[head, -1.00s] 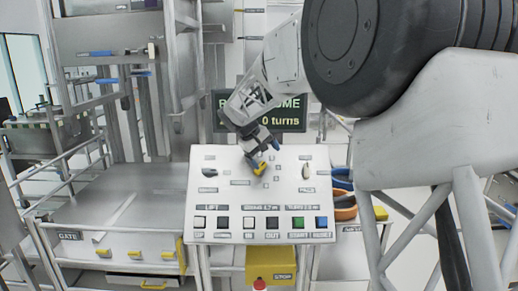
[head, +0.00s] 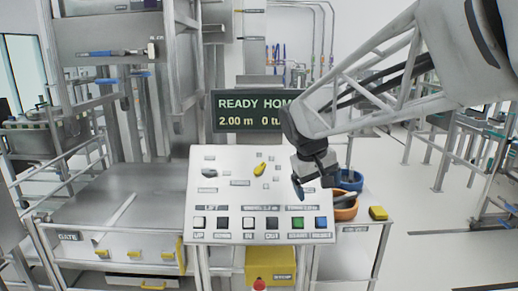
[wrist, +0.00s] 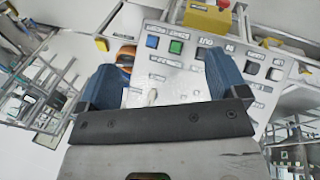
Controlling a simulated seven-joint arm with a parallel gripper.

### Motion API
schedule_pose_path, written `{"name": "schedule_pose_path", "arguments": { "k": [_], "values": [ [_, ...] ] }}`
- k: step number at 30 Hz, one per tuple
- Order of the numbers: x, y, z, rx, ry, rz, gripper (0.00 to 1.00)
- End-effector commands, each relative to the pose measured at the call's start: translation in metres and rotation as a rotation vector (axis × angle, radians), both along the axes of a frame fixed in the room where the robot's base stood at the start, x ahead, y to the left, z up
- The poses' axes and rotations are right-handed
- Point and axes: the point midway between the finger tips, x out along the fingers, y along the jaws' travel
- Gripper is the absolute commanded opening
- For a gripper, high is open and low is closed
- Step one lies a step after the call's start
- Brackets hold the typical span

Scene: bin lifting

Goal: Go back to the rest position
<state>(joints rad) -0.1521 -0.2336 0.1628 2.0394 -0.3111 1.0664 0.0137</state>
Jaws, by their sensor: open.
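My gripper (head: 312,186) is over the right part of the white control panel (head: 222,180) in the head view, pointing down. Its blue fingers are apart with nothing between them; in the wrist view my gripper (wrist: 160,68) also shows spread fingers above the panel. The yellow lever (head: 260,169) on the panel is clear of the gripper, to its left. A row of push buttons runs along the panel's front, with a green one (head: 298,223) and a blue one (head: 321,222) at the right end. The right dial area is hidden behind the gripper.
A dark display (head: 235,112) behind the panel reads "READY HOM…" and "2.00 m", partly covered by my arm. Orange (head: 345,210) and blue (head: 349,180) bowls and a yellow block (head: 378,213) sit on a side table to the right. A metal gate bench (head: 90,205) stands left.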

Motion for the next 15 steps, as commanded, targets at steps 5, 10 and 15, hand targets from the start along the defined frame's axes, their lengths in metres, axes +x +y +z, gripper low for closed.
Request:
{"name": "schedule_pose_path", "arguments": {
  "k": [5,10,15],
  "values": [
    [-0.051,-0.015,-0.006,0.052,-0.015,-0.045,0.92],
    [-0.096,-0.025,-0.016,0.102,-0.031,-0.085,0.92],
    [-0.141,-0.032,-0.029,0.15,-0.046,-0.127,0.92]
  ]
}}
